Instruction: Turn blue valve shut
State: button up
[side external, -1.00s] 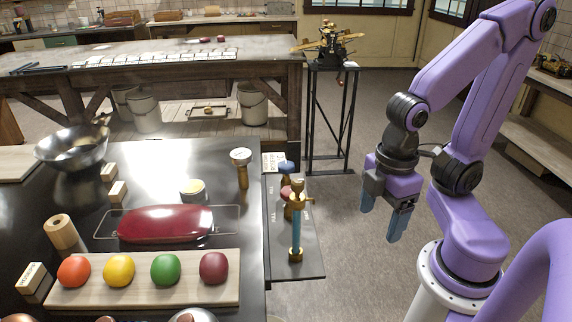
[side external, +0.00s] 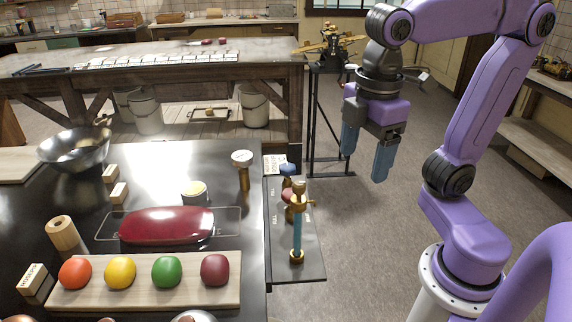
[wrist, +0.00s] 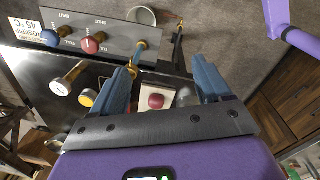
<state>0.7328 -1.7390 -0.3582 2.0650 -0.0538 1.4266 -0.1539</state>
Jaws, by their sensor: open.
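The blue valve (side external: 288,169) is a round knob at the far end of the dark valve panel (side external: 312,266), beside the table's right edge. It also shows at upper left in the wrist view (wrist: 50,38), next to the red valve (wrist: 91,45). My gripper (side external: 366,158) is open and empty. It hangs in the air to the right of the panel in the side view, fingers pointing down, apart from both valves. In the wrist view the fingers (wrist: 163,76) frame part of the table, and the blue valve lies left of them.
A brass fitting with a blue tube (side external: 297,235) stands upright on the panel near the valves. A gauge (side external: 242,160) stands on the table to the left. A black stand with a brass device (side external: 330,40) is behind. Open floor lies around my gripper.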

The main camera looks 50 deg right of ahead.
jog(key=w+r+n+h, duration=0.1)
jog(key=w+n+h, duration=0.1)
jog(key=w, duration=1)
jog(key=n+h, duration=0.2)
jog(key=n, duration=0.1)
send_over(287, 166)
jog(key=a, duration=0.7)
notch_tip(287, 166, down, 8)
jog(key=shift+g, duration=0.3)
jog(key=x, duration=1.6)
jog(key=shift+d+f, duration=0.15)
jog(key=shift+d, duration=0.25)
jog(key=shift+m, duration=0.3)
jog(key=c, duration=1)
